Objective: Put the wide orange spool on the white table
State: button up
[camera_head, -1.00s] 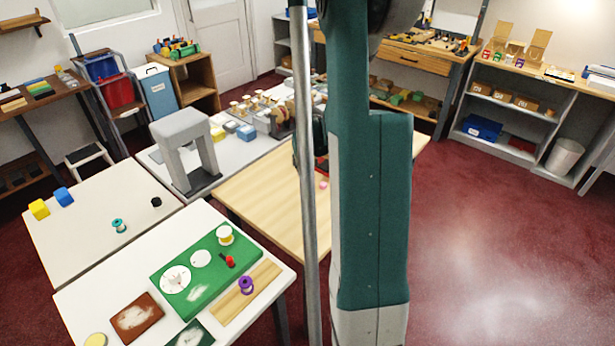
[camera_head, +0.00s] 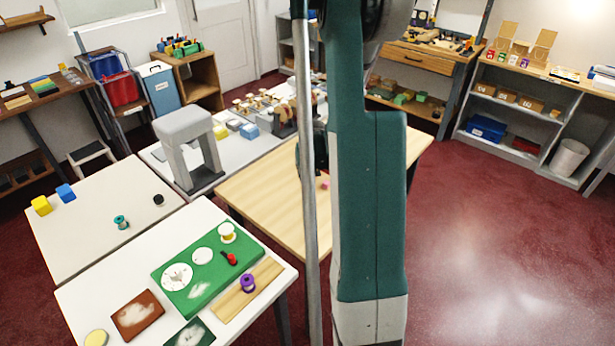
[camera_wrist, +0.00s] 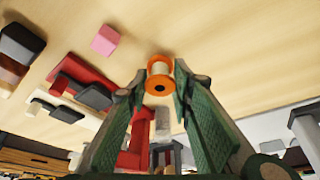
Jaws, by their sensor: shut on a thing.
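The wide orange spool (camera_wrist: 159,68) shows in the wrist view, with orange flanges and a pale core. My gripper (camera_wrist: 159,80) is shut on it, one finger at each side. The pale wooden table surface (camera_wrist: 235,45) lies beyond it; I cannot tell whether the spool touches it. In the head view my arm hides the spool and nearly all of the gripper. A white table (camera_head: 85,303) stands at the front left, carrying a green board (camera_head: 215,278) and other items.
A purple spool (camera_head: 248,283), brown pad (camera_head: 138,315) and yellow disc (camera_head: 96,338) occupy the white table. A cream table (camera_head: 85,235) behind holds a teal spool (camera_head: 121,222) and blocks. A grey arch (camera_head: 187,150) stands further back. A pink block (camera_wrist: 105,40) lies on the wooden table.

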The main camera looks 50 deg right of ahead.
jog(key=shift+f, duration=0.2)
jog(key=shift+f, duration=0.15)
jog(key=o, duration=0.8)
jog(key=shift+p+v, duration=0.85)
jog(key=shift+v, duration=5.3)
jog(key=shift+w+d, duration=0.1)
jog(key=shift+w, duration=0.05)
